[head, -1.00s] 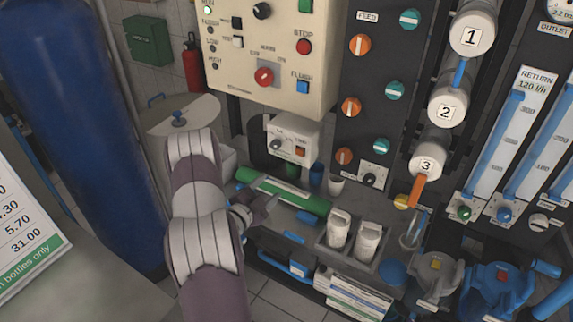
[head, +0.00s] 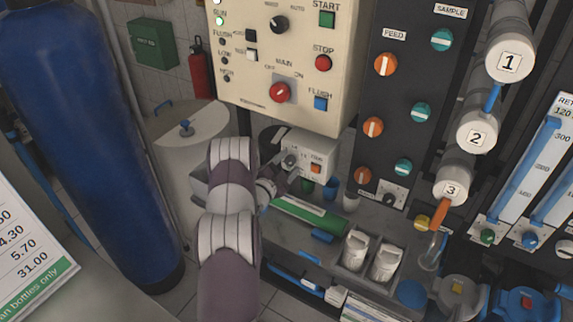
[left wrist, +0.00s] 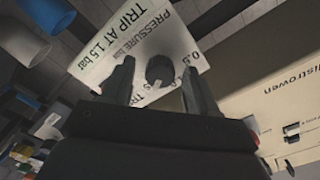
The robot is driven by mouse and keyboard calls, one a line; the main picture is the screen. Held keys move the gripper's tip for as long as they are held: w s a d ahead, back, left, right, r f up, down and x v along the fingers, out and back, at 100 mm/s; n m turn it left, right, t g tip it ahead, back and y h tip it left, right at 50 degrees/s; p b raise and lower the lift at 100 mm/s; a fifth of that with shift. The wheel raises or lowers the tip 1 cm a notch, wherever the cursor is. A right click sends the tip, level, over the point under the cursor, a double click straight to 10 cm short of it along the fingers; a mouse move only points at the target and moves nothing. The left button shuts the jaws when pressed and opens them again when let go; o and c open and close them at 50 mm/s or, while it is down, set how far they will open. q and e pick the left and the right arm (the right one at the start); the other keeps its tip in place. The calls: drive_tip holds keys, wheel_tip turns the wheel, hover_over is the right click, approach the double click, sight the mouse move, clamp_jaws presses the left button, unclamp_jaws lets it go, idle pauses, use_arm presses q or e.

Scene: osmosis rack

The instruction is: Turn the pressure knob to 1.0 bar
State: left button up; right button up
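The pressure knob is a dark round knob (left wrist: 159,70) with a pale pointer mark. It sits on a white face (left wrist: 105,52) lettered "PRESSURE bar" and "TRIP AT 1.5 bar", which appears turned over in the left wrist view. In the head view this is the small white box (head: 325,150) under the cream panel. My left gripper (head: 286,176) is close to the left part of that box. In the left wrist view its fingers (left wrist: 158,85) are open, one on each side of the knob, with visible gaps. Part of the scale is hidden by the fingers. My right gripper is not in view.
The cream control panel (head: 262,60) hangs just above the box. An orange switch (head: 316,168) is on the box beside the knob. A blue cup (head: 330,187) and a green cylinder (head: 308,213) stand or lie nearby on the bench.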

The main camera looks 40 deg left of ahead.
use_arm(q)
drive_tip(key=c, duration=1)
drive_tip(key=shift+f+n+b, duration=0.1)
drive_tip(key=shift+n+b, duration=0.7)
drive_tip(key=shift+n, duration=0.2)
drive_tip(key=n+b, duration=0.1)
drive_tip(key=n, duration=0.2)
drive_tip(key=shift+n+b, duration=0.3)
drive_tip(key=shift+b, duration=0.05)
drive_tip(key=n+b, duration=0.1)
drive_tip(key=n, duration=0.2)
drive_tip(key=shift+n, duration=1.5)
drive_tip(key=shift+b, duration=0.3)
